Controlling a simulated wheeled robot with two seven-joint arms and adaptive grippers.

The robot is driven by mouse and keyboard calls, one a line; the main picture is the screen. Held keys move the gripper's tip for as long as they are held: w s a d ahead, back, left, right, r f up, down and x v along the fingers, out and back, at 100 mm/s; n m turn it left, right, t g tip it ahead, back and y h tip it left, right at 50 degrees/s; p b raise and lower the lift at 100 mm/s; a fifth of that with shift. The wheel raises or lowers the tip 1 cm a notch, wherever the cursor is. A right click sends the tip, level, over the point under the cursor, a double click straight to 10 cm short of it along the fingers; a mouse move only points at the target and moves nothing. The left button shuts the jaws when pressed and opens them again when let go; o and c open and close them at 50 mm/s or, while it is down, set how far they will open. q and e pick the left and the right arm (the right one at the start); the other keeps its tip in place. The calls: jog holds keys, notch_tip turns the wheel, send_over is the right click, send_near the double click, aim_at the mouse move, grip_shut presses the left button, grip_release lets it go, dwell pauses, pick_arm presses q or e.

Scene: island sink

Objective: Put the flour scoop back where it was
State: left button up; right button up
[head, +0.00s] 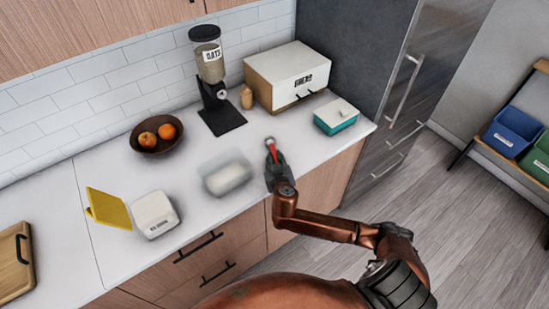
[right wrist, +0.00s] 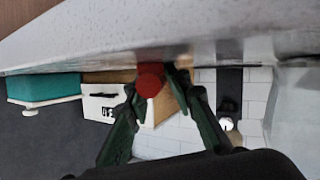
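A small red thing (head: 271,147), which looks like the scoop's handle, is at my right gripper (head: 274,160) over the counter's front part. In the right wrist view, the round red end (right wrist: 150,82) sits between the fingertips of my right gripper (right wrist: 155,85), which close in on both its sides. The gripper looks shut on it. The rest of the scoop is hidden or too small to make out. A pale translucent bin (head: 227,176) stands just left of the gripper, its contents unclear. My left gripper is not in view.
A white canister (head: 154,214) with a yellow lid or board (head: 108,211) stands at left. Behind are a fruit bowl (head: 157,139), an oats dispenser (head: 211,75), a bread box (head: 290,75) and a teal box (head: 336,120). Counter (head: 270,122) shows free room between them.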

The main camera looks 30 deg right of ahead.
jog(key=shift+s+f, duration=0.25)
jog(key=shift+f, duration=0.45)
jog(key=shift+r+p, duration=0.4)
jog(key=shift+r, duration=0.3)
jog(key=v, duration=1.1)
jog(key=shift+s+r+p, duration=0.2)
jog(key=shift+r+p, duration=0.2)
jog(key=shift+r, duration=0.1)
